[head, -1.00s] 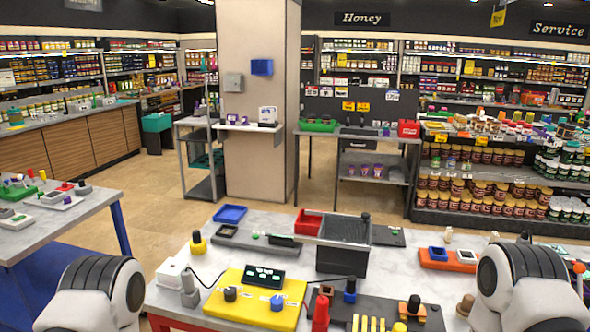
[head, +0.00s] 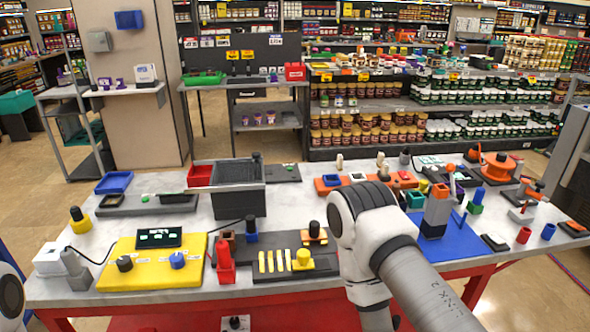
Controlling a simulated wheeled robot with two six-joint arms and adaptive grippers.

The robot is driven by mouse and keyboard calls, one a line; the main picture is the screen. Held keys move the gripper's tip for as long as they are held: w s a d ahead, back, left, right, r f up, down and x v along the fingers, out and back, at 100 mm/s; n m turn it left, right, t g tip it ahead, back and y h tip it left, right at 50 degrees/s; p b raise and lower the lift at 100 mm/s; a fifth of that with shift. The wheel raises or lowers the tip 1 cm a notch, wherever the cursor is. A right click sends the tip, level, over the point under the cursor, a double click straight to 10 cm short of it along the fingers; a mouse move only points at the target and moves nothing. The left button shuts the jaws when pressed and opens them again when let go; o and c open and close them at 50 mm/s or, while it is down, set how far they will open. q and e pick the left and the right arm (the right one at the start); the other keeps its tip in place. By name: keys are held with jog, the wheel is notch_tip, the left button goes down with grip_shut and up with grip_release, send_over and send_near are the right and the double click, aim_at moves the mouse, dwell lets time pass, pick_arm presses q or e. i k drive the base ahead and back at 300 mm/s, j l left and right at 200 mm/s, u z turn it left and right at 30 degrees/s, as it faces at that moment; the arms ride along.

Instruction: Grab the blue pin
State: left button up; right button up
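Several small blue parts are in view, and I cannot tell for certain which is the blue pin. A thin upright blue piece (head: 478,195) stands at a green block on the right side of the table. A short blue cylinder (head: 548,231) stands near the table's right edge. A blue part with a dark top (head: 251,236) stands left of centre, behind the black plate. My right arm reaches in from the bottom right over the table, but no gripper fingers show. Only a bit of my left arm shows at the bottom left edge, without its gripper.
The grey tabletop (head: 80,250) is crowded. A yellow control panel (head: 150,268), a red bottle-shaped part (head: 225,262), a black plate (head: 280,268) and a dark box (head: 238,200) fill its left half. A blue mat (head: 455,243) lies right of my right arm.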

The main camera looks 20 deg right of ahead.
aim_at(481, 192)
jog(key=z, duration=1.8)
jog(key=i+l+u, duration=0.2)
jog(key=i+l, duration=0.2)
jog(key=l, duration=0.2)
jog(key=i+l, duration=0.15)
jog(key=l, duration=0.2)
jog(key=i+l+u, duration=0.25)
jog(key=l, duration=0.4)
jog(key=i, duration=0.1)
